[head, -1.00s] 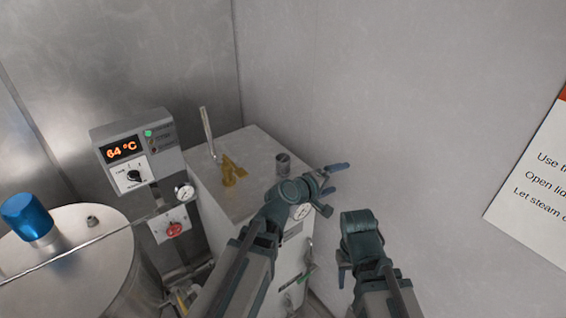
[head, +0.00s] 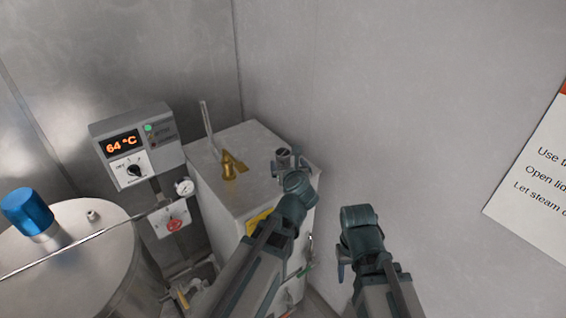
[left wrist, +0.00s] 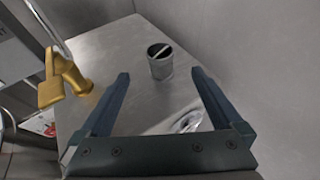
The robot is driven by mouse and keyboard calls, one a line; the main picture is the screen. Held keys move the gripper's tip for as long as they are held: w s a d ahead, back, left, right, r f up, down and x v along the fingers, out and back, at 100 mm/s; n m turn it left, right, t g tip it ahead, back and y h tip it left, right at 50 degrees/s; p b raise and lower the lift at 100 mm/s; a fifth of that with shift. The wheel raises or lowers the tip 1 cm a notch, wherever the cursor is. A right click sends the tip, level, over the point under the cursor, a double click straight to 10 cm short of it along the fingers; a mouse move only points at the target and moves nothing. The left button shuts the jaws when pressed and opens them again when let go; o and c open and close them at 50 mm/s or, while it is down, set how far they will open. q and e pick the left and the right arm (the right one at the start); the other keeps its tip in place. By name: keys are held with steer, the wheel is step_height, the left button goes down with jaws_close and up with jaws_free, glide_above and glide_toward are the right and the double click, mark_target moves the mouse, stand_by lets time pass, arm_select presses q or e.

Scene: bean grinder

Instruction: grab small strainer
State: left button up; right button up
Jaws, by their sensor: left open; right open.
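The small strainer seems to be the small grey metal cup (left wrist: 160,66) with a bar across its dark opening. It stands upright on the metal cabinet top (left wrist: 115,45) in the left wrist view, and also shows in the head view (head: 283,154). My left gripper (left wrist: 161,78) is open, with the cup ahead of and between its fingertips, not gripped. In the head view the left gripper (head: 291,164) is at the cup and partly covers it. My right gripper (head: 343,268) is open at the lower middle, away from the cup; its fingers are mostly hidden.
A brass fitting (head: 230,168) and an upright metal rod (head: 208,128) stand left of the cup. A control box (head: 138,147) reading 64 °C and a steel tank (head: 75,255) with a blue cap are further left. A wall is close on the right.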

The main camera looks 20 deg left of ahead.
arm_select(q)
steer(key=b, duration=0.3)
glide_toward(282, 152)
steer(key=shift+x, duration=1.05)
steer(key=shift+w+r, duration=0.15)
steer(key=shift+w, duration=0.05)
steer(key=shift+w+a+f+b, duration=0.15)
steer(key=shift+w+f+b, duration=0.1)
steer(key=shift+b, duration=0.1)
steer(key=b+x, duration=0.2)
steer(key=x, duration=0.2)
steer(key=shift+w+a+f, duration=0.1)
steer(key=shift+w+f, duration=0.1)
steer(key=shift+f, duration=0.05)
steer(key=shift+s+r, duration=0.1)
steer(key=shift+c, duration=0.2)
steer(key=c, duration=1.3)
